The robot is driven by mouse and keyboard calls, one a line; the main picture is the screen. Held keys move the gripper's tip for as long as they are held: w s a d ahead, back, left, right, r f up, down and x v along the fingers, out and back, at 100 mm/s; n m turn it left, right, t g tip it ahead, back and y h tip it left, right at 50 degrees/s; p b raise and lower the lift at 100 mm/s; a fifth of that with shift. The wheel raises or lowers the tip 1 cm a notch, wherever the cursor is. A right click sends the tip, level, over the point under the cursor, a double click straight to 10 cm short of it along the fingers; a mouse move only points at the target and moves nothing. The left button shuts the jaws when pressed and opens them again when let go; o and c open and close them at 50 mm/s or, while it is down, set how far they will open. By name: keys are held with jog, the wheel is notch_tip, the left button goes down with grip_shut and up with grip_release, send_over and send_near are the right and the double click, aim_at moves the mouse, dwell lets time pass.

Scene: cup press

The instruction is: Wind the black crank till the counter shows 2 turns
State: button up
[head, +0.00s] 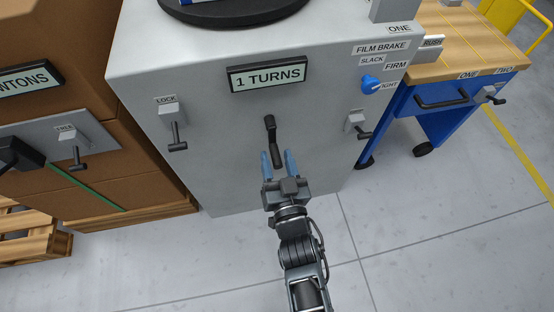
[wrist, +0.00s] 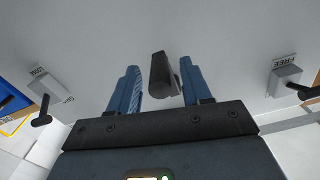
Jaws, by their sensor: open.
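The black crank (head: 271,132) is on the front face of the grey machine (head: 225,140), its arm hanging down from its pivot. The counter (head: 267,74) above it reads "1 TURNS". My gripper (head: 278,158) is in front of the lower end of the crank, with its blue fingers open and pointing at the machine face. In the wrist view, the dark crank handle (wrist: 161,76) shows between the two open fingers, with gaps on both sides. Whether the handle sits fully between the fingertips in depth is hard to tell.
A LOCK lever (head: 174,125) is to the left and another small lever (head: 357,122) to the right on the same face. A blue film brake knob (head: 371,84) is at upper right. Cartons (head: 60,100) stand left, a blue workbench (head: 440,105) right. The floor in front is clear.

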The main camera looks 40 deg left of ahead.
jog(key=shift+w+a, duration=0.2)
grip_shut()
dwell(0.4)
